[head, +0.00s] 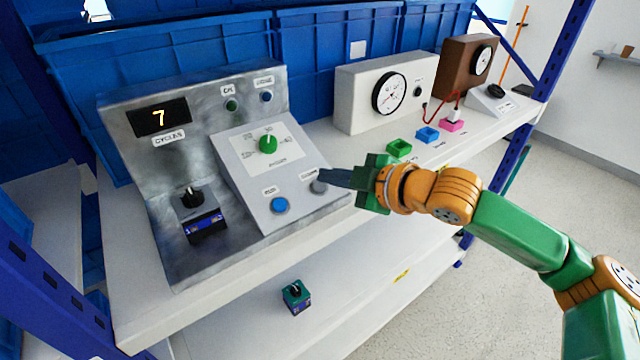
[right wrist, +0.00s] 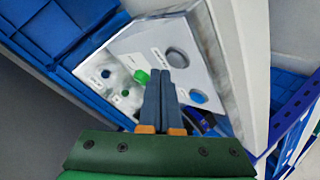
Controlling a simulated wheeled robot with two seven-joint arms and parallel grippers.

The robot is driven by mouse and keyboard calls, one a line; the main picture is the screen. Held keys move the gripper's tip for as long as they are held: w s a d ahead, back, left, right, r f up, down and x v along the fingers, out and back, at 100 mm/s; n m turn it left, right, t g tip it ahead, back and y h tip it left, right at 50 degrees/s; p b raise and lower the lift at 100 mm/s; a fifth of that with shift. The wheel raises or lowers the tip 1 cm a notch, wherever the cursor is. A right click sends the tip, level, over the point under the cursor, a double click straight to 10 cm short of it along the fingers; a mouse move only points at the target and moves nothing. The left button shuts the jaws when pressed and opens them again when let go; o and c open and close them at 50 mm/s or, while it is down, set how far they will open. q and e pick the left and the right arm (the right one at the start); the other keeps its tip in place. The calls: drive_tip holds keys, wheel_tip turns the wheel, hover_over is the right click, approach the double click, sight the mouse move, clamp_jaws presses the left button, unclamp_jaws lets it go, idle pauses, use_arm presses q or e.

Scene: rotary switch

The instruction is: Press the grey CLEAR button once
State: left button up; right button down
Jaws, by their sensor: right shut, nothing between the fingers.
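The grey CLEAR button (head: 318,187) is a round button at the right of the sloped panel (head: 308,216), under a small label. In the right wrist view the grey button (right wrist: 178,58) lies just beyond the fingertips, slightly to the right. My right gripper (head: 323,175) is shut and empty, its dark blue fingers pointing left over the panel's right edge. The fingertips (right wrist: 159,72) show close to the button; I cannot tell whether they touch it. My left gripper is in neither view.
A blue button (head: 280,205) sits left of the grey one, and a green rotary knob (head: 268,143) above it. A display (head: 158,117) reads 7. A white gauge box (head: 386,92) and small coloured blocks (head: 428,134) stand to the right. Blue crates (head: 330,40) line the back.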

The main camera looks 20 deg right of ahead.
drive_tip(key=shift+f, duration=0.15)
drive_tip(key=shift+w+f, duration=0.15)
drive_tip(key=shift+f, duration=0.1)
drive_tip(key=shift+w+a+f, duration=0.1)
drive_tip(key=shift+f, duration=0.35)
idle(0.6)
drive_tip(key=shift+r+p, duration=0.9)
drive_tip(key=shift+p, duration=0.05)
drive_tip(key=shift+s, duration=0.25)
